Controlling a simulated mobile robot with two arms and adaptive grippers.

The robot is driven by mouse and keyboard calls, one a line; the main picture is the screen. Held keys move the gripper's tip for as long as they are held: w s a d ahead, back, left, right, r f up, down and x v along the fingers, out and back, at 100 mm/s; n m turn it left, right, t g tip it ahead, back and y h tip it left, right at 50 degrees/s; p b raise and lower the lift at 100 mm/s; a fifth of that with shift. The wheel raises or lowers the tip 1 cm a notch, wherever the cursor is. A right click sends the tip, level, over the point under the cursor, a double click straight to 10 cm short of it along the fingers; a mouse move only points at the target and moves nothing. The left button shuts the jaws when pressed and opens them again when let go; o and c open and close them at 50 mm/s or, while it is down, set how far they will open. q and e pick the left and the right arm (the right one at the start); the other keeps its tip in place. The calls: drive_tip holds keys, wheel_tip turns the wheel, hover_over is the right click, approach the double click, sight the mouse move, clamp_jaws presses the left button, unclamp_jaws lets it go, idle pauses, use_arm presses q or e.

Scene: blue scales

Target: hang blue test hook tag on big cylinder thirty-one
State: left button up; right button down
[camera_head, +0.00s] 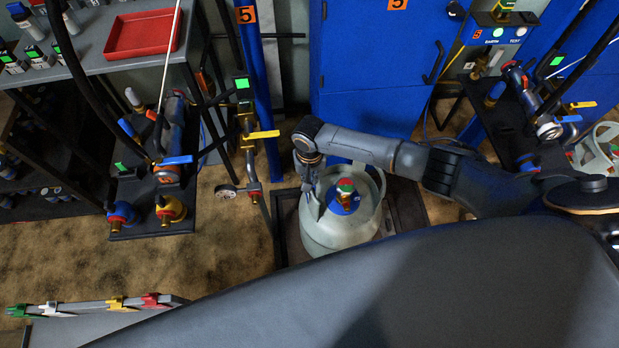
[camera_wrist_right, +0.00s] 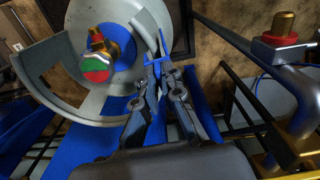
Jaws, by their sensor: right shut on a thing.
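The big grey cylinder (camera_head: 322,238) stands upright on a dark square platform, with a collar around its red-and-green valve (camera_head: 345,187). No number thirty-one is readable on it. In the right wrist view, the cylinder collar (camera_wrist_right: 38,75) fills the upper left. My right gripper (camera_head: 308,190) points down at the collar's left side. It is shut on the blue hook tag (camera_wrist_right: 158,63), whose thin upper part shows at its fingertips, close to the collar's edge. Whether the tag touches the collar is unclear. The tag cannot be made out in the head view. My left gripper is out of view.
Several coloured hook tags (camera_head: 117,303) sit on a grey rack at lower left. A yellow-handled valve pipe (camera_head: 248,140) stands left of the cylinder. A bench with a red tray (camera_head: 150,36) is at upper left. Blue cabinets (camera_head: 375,60) stand behind.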

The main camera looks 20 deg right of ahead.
drive_tip(key=shift+s+d+f, duration=0.1)
drive_tip(key=shift+s+f, duration=0.5)
drive_tip(key=shift+f, duration=0.2)
drive_tip(key=c, duration=1.4)
unclamp_jaws()
drive_tip(key=shift+f, duration=0.1)
drive_tip(key=shift+w+d+f, duration=0.1)
drive_tip(key=shift+w+f, duration=0.05)
drive_tip(key=shift+w, duration=0.1)
drive_tip(key=shift+r, duration=0.25)
